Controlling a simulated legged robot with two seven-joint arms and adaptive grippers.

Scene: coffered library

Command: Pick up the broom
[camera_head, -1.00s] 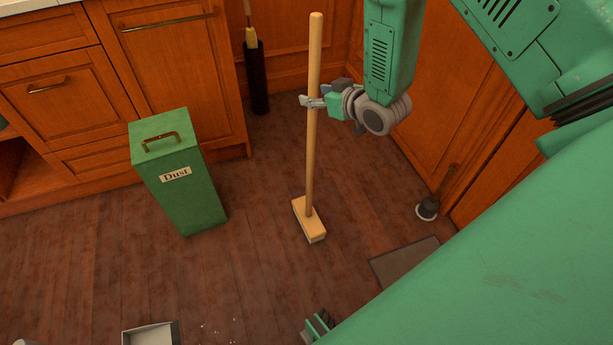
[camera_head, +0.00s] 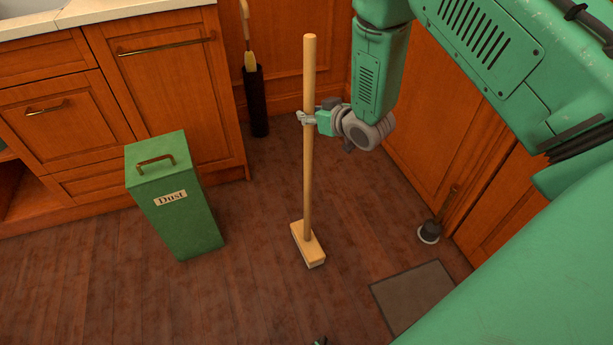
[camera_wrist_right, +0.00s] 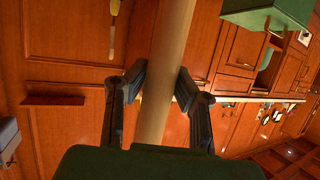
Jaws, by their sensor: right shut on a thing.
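The broom (camera_head: 308,190) stands nearly upright on the wooden floor, with a long pale handle and a block-shaped head (camera_head: 307,244). Its head appears to rest on the floor. My right gripper (camera_head: 306,118) is shut on the upper part of the handle, below its top end. In the right wrist view, the two dark fingers (camera_wrist_right: 160,88) press on both sides of the handle (camera_wrist_right: 167,50). The broom head is outside that wrist view. My left gripper is not clearly visible.
A green bin labelled "Dust" (camera_head: 182,228) stands left of the broom. Floor around the broom head is clear.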

